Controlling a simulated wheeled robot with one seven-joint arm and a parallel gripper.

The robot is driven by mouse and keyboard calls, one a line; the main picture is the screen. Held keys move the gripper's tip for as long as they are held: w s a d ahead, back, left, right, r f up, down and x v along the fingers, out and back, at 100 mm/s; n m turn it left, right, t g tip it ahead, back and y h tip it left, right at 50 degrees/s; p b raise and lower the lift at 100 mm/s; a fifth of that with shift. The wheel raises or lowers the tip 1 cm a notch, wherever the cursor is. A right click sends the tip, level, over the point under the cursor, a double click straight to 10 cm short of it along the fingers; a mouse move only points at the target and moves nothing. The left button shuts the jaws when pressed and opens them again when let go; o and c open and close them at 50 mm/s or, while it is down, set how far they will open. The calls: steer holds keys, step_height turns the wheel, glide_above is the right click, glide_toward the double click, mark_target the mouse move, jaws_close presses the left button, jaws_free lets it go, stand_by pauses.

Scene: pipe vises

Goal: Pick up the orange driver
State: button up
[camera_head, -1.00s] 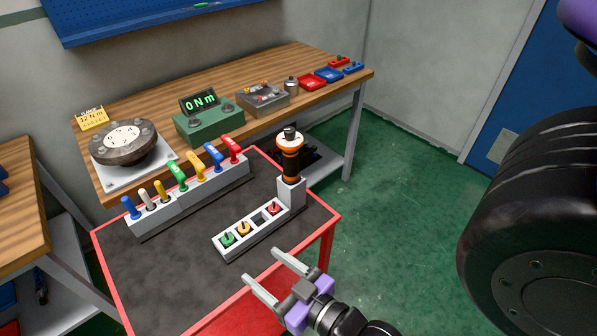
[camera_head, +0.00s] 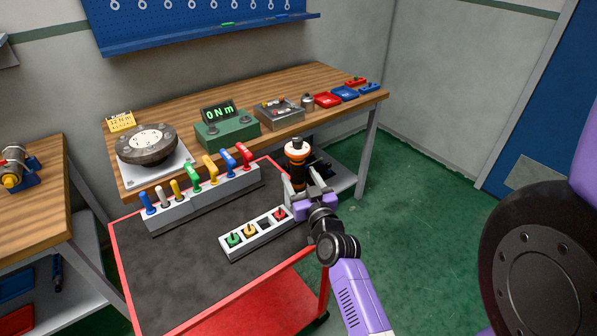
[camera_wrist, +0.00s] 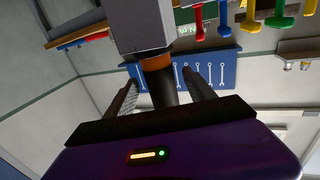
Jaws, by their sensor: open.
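The orange driver (camera_head: 297,157) stands upright in a grey holder at the right end of the cart top. It is black with orange bands and a pale collar near its top. My gripper (camera_head: 302,186) is at the driver's lower part, partly hiding it and the holder. In the wrist view, which looks upside down, the grey holder (camera_wrist: 140,27) is at the top, with the driver's orange band (camera_wrist: 156,62) and black body below it. My gripper's open fingers (camera_wrist: 160,92) stand on either side of the black body, with gaps visible.
A low tray of small coloured knobs (camera_head: 234,240) lies just left of the holder. A rack of coloured-handled tools (camera_head: 200,203) stands behind on the cart. The wooden bench (camera_head: 240,92) holds a green torque meter (camera_head: 226,130) and a round vise (camera_head: 147,146). The cart's front left is clear.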

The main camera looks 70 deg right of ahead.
steer(key=p+x, duration=0.1)
steer(key=x, duration=0.2)
steer(key=shift+w+d+r+p, duration=0.15)
steer(key=shift+d+p, duration=0.1)
steer(key=shift+p, duration=0.1)
steer(key=shift+x, duration=0.75)
steer(key=shift+w, duration=0.1)
jaws_close()
